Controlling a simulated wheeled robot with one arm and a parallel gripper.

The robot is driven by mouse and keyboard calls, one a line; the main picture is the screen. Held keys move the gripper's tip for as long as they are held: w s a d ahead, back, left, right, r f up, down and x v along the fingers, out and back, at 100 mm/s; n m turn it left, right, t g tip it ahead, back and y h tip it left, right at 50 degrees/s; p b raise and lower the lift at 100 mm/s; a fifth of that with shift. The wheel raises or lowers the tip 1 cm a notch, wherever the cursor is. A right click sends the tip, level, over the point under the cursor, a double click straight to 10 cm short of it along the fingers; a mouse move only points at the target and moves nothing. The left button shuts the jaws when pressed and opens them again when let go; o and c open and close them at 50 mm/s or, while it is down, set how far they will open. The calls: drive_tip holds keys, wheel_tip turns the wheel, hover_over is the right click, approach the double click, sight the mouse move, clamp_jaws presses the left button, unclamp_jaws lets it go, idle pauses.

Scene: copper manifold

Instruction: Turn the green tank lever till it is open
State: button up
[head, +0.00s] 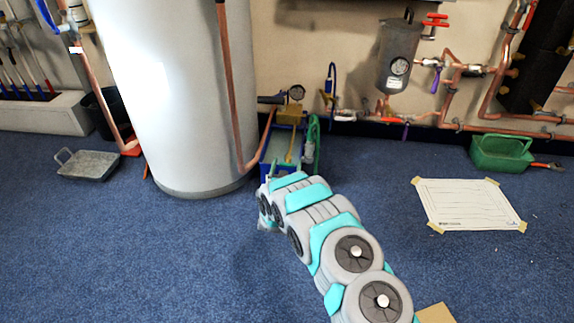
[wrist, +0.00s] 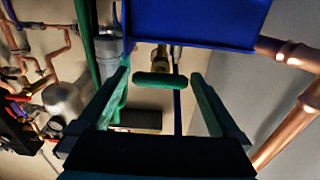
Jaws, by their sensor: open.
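The green tank lever (wrist: 161,81) shows in the wrist view as a short rounded bar lying crosswise. A brass valve body (wrist: 160,56) is just beyond it, close to the edge of the blue tank (wrist: 195,22). My gripper (wrist: 161,72) is open, with one finger to the left and one to the right of the lever. A gap shows on both sides, so the fingers do not appear to touch it. How far the lever lies in depth between them is hard to tell. In the head view my arm reaches towards the blue tank (head: 266,162) and hides the lever and gripper.
A big white cylinder (head: 178,100) stands left of the blue tank. A green hose (head: 314,130) runs along its right side. Copper pipes (wrist: 295,52) pass close at right in the wrist view. A green basket (head: 500,153) and paper sheet (head: 468,204) lie on the floor.

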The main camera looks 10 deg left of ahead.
drive_tip(key=c, duration=1.3)
drive_tip(key=shift+n, duration=0.3)
drive_tip(key=n+p, duration=0.1)
drive_tip(key=n, duration=0.2)
drive_tip(key=shift+a+n, duration=0.1)
drive_tip(key=shift+n, duration=0.2)
drive_tip(key=n+p, duration=0.1)
drive_tip(key=n, duration=0.3)
drive_tip(key=shift+a+n, duration=0.15)
drive_tip(key=shift+n, duration=0.15)
drive_tip(key=n+p, duration=0.1)
drive_tip(key=n, duration=0.3)
drive_tip(key=shift+a+f, duration=0.1)
drive_tip(key=shift+f, duration=0.05)
drive_tip(key=n+p, duration=0.1)
drive_tip(key=n, duration=0.4)
drive_tip(key=shift+f, duration=0.15)
